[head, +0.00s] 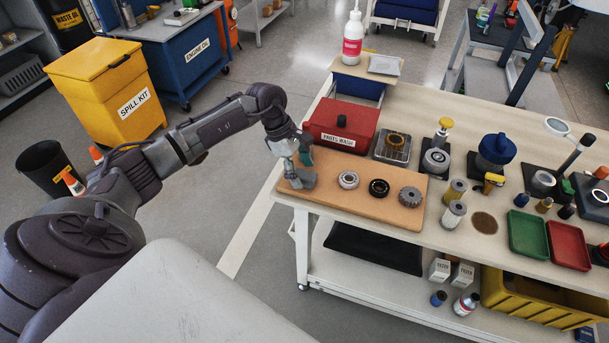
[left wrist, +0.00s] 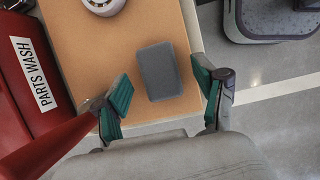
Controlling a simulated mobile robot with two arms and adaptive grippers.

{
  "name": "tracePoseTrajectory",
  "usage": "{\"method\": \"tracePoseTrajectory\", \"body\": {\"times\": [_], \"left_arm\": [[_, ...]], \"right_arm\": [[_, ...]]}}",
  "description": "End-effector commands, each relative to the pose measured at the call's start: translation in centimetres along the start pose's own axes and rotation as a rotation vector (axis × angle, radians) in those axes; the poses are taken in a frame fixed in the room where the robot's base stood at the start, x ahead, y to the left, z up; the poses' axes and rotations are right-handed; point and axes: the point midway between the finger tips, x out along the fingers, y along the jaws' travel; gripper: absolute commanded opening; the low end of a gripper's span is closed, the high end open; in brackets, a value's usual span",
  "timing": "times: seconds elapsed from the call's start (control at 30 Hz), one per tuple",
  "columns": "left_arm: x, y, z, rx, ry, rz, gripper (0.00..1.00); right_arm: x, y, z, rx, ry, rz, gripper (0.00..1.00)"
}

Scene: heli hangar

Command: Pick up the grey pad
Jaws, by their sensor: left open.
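The grey pad (left wrist: 158,71) is a dark grey rectangle lying flat near the end of the tan wooden board (left wrist: 120,60). It shows whole in the left wrist view. In the head view it is mostly or wholly hidden by my left gripper (head: 303,170). In the left wrist view my left gripper (left wrist: 164,100) is open, with green-lined fingers apart on either side of the pad's near end. It holds nothing. Whether the fingers are down at the pad's height, I cannot tell. My right gripper is not in view.
The red parts wash box (head: 342,124) stands right behind the board, close to the left gripper. A bearing (head: 348,180), a black ring (head: 379,188) and a gear (head: 410,196) sit along the board. Several bottles and trays crowd the bench's right side.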

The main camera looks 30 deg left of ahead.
Motion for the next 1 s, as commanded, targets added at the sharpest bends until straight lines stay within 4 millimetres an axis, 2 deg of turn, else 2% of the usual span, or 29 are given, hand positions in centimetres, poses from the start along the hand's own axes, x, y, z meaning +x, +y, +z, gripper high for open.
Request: {"method": "tracePoseTrajectory", "body": {"times": [0.1, 0.27, 0.37, 0.6, 1.0], "left_arm": [[0.93, -0.03, 0.01, -0.001, -0.001, -0.001, 0.71], [0.94, 0.00, -0.03, -0.001, 0.000, 0.000, 0.71], [0.93, 0.00, -0.03, -0.001, 0.000, 0.000, 0.57], [0.90, 0.00, -0.02, -0.001, 0.000, 0.000, 0.17], [0.35, 0.07, 0.19, 0.001, 0.000, 0.003, 0.17]], "right_arm": [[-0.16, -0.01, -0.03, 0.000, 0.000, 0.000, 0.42], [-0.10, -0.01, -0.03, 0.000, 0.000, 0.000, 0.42], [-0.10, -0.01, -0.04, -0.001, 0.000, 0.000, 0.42], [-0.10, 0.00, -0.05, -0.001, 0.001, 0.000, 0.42], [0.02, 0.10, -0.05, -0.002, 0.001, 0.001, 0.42]]}}
